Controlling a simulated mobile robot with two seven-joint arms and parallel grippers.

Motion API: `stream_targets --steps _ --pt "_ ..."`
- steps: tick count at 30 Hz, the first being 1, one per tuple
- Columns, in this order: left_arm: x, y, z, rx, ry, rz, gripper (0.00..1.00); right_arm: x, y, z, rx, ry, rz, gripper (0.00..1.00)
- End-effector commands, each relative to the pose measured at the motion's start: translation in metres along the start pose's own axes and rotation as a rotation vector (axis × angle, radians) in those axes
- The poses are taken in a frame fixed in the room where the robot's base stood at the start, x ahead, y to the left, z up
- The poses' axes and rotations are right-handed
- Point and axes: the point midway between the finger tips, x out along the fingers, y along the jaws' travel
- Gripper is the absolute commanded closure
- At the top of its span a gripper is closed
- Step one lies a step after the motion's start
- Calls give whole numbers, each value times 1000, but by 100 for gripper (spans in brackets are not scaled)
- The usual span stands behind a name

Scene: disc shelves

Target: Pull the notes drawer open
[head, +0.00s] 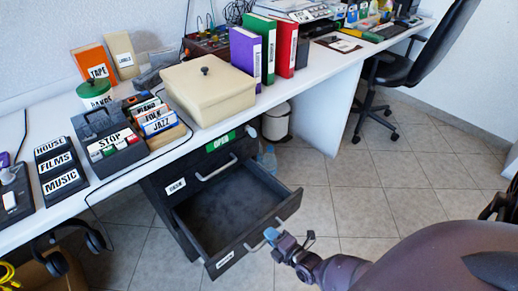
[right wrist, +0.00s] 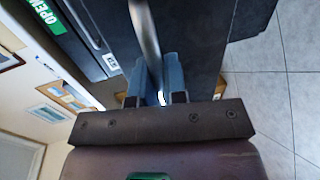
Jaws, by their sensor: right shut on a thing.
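The lower drawer (head: 228,200) of the dark cabinet under the desk stands pulled well out, its grey inside bare. A small white label (head: 225,259) is on its front, too small to read surely; I take this as the notes drawer. My right gripper (head: 271,237) is at the drawer's front edge, shut on its handle. In the right wrist view the blue fingers (right wrist: 160,85) close around the grey metal handle bar (right wrist: 146,35). My left gripper is not in view.
Above it, a shut drawer with a handle (head: 216,170) sits below a green OPEN sign (head: 221,141). The white desk (head: 150,170) holds boxes, binders and a disc rack. Headphones (head: 75,250) hang at the left. Tiled floor (head: 350,200) is free right of the drawer.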

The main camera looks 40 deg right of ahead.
Motion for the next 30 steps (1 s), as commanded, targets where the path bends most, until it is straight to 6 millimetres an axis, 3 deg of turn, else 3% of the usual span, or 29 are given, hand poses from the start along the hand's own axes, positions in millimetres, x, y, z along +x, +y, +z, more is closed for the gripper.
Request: stream_targets --steps 6,15,21,30 --pt "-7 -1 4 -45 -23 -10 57 -58 -8 0 0 -1 3 100" --pt "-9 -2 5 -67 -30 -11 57 -117 -23 0 1 -1 1 100" --pt "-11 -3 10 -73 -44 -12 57 -137 -28 0 1 -1 1 100" --pt "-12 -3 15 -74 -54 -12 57 -145 -30 0 0 -1 0 100"
